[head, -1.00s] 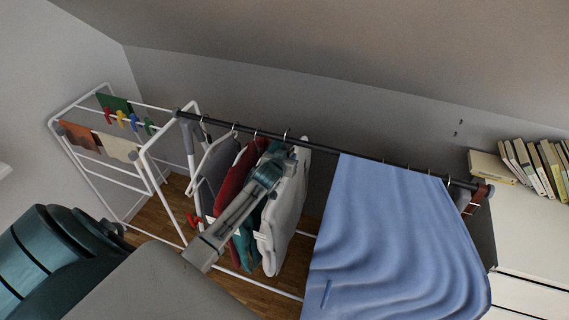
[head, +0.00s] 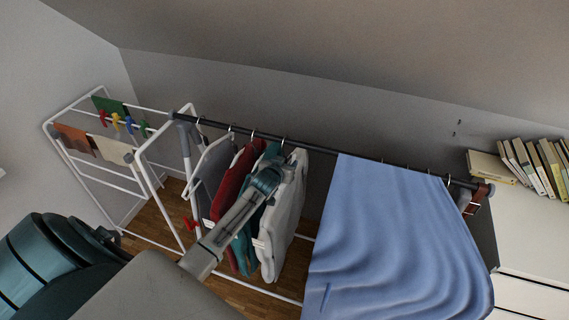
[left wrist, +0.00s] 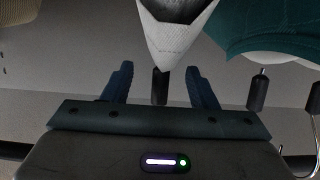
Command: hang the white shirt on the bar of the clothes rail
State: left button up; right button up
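The white shirt (head: 285,222) hangs below the dark bar (head: 329,151) of the clothes rail, its hanger hook (head: 284,143) at the bar. It is right of a teal garment (head: 245,240) and left of the blue cloth. My left gripper (head: 269,178) is at the shirt's upper left, below the bar. In the left wrist view the fingers (left wrist: 160,78) are apart, with the hanger's black neck (left wrist: 160,86) between them and a gap on both sides. The white shirt (left wrist: 178,35) shows beyond the fingertips. The hook is hidden there. My right gripper is not in view.
Red (head: 228,205) and grey (head: 211,168) garments hang left of the teal one. A large blue cloth (head: 390,240) covers the bar's right part. A white drying rack (head: 120,175) stands left; a white dresser (head: 530,230) with books is right.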

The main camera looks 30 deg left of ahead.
pick_arm(q)
jog(key=shift+s, duration=0.2)
jog(key=shift+s, duration=0.25)
jog(key=b+v, duration=0.2)
jog(key=v, duration=0.8)
jog(key=shift+d, duration=0.1)
jog(key=s+d+f+m+g+h, duration=0.1)
jog(key=s+d+g, duration=0.25)
jog(key=s, duration=0.75)
jog(key=s+d+f+m+g, duration=0.1)
jog(key=s+d+g, duration=0.3)
jog(key=s, duration=0.7)
jog(key=s+d+f+m+g+h, duration=0.1)
jog(key=s+d+m+g, duration=0.1)
jog(key=s+d, duration=0.6)
jog(key=s+a+f+g, duration=0.1)
jog(key=a+f, duration=0.2)
jog(key=f, duration=1.2)
jog(key=s+a+f, duration=0.1)
jog(key=a+f, duration=0.1)
jog(key=f, duration=1.3)
jog(key=s+a+f+n+g, duration=0.1)
jog(key=s+f, duration=1.8)
jog(key=shift+a+f, duration=0.25)
jog(key=shift+f, duration=0.1)
